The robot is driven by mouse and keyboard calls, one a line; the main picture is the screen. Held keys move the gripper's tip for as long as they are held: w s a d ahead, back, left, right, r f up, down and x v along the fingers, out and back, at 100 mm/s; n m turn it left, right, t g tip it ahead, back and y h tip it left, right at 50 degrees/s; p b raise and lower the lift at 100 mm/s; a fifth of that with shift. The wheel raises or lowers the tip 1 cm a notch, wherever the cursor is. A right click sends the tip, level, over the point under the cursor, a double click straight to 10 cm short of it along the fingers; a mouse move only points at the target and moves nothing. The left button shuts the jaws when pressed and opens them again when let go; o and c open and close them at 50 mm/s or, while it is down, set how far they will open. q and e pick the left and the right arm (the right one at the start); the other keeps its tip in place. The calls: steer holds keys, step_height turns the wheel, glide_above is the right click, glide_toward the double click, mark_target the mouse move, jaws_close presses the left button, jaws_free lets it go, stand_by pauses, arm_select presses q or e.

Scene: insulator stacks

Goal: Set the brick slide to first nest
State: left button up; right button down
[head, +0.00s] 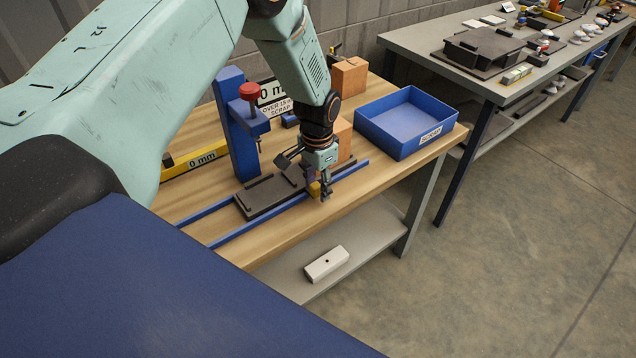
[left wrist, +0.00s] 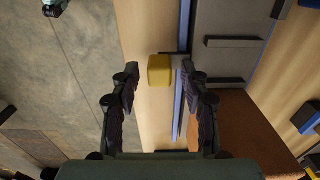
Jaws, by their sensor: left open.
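The brick slide (head: 262,200) is a dark flat plate with raised dark bars, lying between two blue rails (head: 224,239) on the wooden bench. A yellow knob (head: 314,189) sits at its near right end. My left gripper (head: 326,190) points down at this knob. In the left wrist view, the open fingers (left wrist: 160,80) stand on either side of the yellow knob (left wrist: 160,70), with gaps visible. The slide's plate (left wrist: 222,62) shows to the right there. An orange-brown brick (head: 342,136) stands behind my gripper, partly hidden. My right gripper is not in view.
A blue stand (head: 233,125) with a red knob (head: 250,91) rises behind the slide. Another brick (head: 349,77) stands at the back. A blue scrap tray (head: 402,145) is at right. A yellow 0 mm bar (head: 196,160) lies left. A white block (head: 326,263) rests on the lower shelf.

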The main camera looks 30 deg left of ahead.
arm_select(q)
steer(key=shift+s, duration=0.1)
step_height(320, 180, up, 12)
stand_by(0.5)
stand_by(0.5)
